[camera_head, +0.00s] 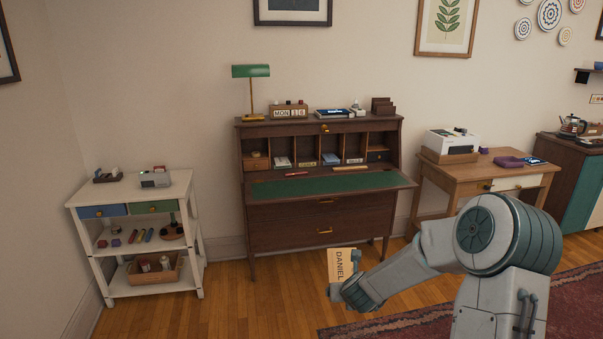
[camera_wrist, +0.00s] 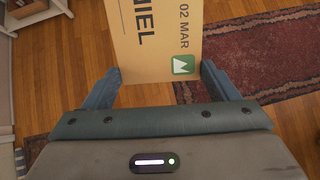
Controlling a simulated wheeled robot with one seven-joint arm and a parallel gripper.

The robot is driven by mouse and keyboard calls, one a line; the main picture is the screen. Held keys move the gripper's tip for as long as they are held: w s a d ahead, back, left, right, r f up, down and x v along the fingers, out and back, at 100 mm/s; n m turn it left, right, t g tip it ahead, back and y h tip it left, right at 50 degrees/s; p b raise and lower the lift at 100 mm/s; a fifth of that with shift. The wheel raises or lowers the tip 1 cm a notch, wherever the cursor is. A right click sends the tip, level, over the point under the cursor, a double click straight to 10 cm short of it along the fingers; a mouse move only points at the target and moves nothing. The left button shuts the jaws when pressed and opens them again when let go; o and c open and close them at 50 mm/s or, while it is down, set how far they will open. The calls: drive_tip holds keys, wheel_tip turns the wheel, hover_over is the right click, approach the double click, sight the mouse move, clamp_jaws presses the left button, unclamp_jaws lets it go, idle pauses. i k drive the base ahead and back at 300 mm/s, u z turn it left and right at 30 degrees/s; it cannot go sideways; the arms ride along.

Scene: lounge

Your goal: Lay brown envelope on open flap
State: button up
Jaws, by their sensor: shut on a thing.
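The brown envelope (camera_head: 340,264) is held in my gripper (camera_head: 350,287) in front of the desk, above the wooden floor. It reads "DANIEL" in the head view. In the wrist view the envelope (camera_wrist: 155,40) shows "02 MAR" and a green logo, between the two blue fingers of my gripper (camera_wrist: 160,85). The open flap (camera_head: 325,184) of the dark wooden desk lies flat with a green surface. A red stick-like item (camera_head: 296,174) and a yellowish one (camera_head: 350,168) lie towards its back edge. The rest of the flap is bare.
A white shelf cart (camera_head: 135,190) stands to the left of the desk. A wooden side table (camera_head: 490,176) with a printer-like box stands to the right. A green lamp (camera_head: 251,72) is on the desk top. A red rug (camera_head: 420,325) covers floor at the lower right.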

sight(333, 185)
drive_tip(key=z, duration=0.05)
drive_tip(key=i, duration=3.4)
drive_tip(key=z, duration=0.2)
